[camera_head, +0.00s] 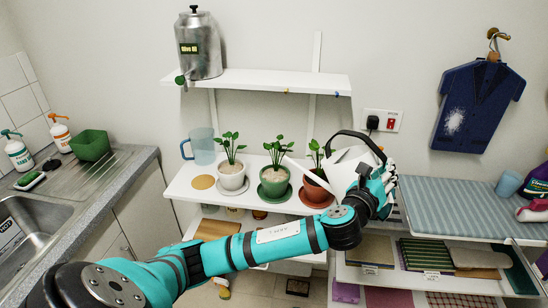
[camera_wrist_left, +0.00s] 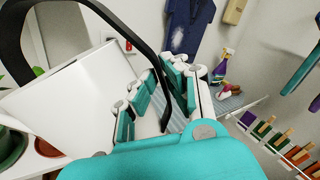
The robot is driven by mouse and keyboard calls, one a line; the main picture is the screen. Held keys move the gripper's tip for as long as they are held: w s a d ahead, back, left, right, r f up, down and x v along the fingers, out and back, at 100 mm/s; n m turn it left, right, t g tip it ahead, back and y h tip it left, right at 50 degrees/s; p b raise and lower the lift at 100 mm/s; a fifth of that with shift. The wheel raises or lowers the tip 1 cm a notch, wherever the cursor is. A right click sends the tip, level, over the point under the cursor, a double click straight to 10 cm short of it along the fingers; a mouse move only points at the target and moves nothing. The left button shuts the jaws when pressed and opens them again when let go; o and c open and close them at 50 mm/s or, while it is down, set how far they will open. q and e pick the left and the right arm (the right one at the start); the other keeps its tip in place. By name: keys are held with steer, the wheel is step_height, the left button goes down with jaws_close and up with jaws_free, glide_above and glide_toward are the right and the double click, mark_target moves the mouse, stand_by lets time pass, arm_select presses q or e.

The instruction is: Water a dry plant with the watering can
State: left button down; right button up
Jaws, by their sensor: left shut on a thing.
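The white watering can (camera_head: 345,165) with a black handle is held over the right end of the lower white shelf. The can also shows in the left wrist view (camera_wrist_left: 65,105), beside the fingers (camera_wrist_left: 155,105). Its spout (camera_head: 300,170) points left, its tip near the plant in the green pot (camera_head: 275,190). A plant in a white pot (camera_head: 232,180) stands to the left. A plant in a terracotta pot (camera_head: 312,193) stands partly behind the spout. Pale soil shows in the white and green pots.
A blue jug (camera_head: 203,147) and a cork disc (camera_head: 203,182) are on the shelf's left. A striped surface (camera_head: 465,208) lies right of the can. A sink (camera_head: 30,225) is at far left.

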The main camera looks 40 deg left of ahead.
arm_select(q)
steer(key=shift+a+r+n, duration=0.15)
steer(key=shift+a+r, duration=0.15)
steer(key=shift+r, duration=0.2)
steer(key=shift+a+r+n, duration=0.15)
steer(key=shift+a+r, duration=0.1)
steer(key=shift+r, duration=0.35)
steer(key=shift+a+r+p, duration=0.35)
steer(key=shift+r+p, duration=0.05)
stand_by(1.4)
steer(key=shift+r, duration=0.1)
stand_by(1.2)
